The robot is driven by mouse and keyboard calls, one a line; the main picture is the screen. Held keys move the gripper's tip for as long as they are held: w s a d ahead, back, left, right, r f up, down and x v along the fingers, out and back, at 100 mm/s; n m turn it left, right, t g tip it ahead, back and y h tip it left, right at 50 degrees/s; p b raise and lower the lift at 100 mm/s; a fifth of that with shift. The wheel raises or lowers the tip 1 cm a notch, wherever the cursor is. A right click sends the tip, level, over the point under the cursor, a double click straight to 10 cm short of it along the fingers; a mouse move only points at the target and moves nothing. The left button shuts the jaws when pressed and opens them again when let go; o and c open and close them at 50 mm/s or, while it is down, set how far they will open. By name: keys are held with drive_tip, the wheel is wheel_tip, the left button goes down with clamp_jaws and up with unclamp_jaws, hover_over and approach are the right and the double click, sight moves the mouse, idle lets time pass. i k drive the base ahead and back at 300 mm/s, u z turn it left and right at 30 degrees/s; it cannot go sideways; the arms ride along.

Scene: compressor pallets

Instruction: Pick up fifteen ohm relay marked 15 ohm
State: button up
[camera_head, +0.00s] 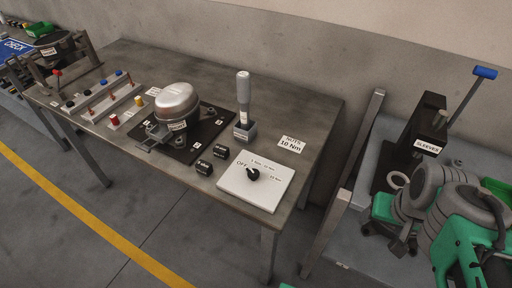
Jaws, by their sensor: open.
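Two small dark relays with white labels lie on the grey workbench (262,82). The nearer relay (204,169) is beside the black base plate's front corner. The other relay (221,152) is a little behind it and to the right. Their label print is too small to tell surely which reads 15 ohm. My gripper (389,240) is at the lower right, at the end of my green and grey arm. Its dark fingers look open and empty. It is off the bench, well to the right of both relays.
A white dial panel (257,190) lies just right of the relays. A silver compressor (177,104) sits on the black plate (205,134) behind them. An upright tool (243,98) stands in a holder. A sleeve press (423,130) stands at the right.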

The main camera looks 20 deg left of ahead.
sight(222, 151)
drive_tip(key=u, duration=1.5)
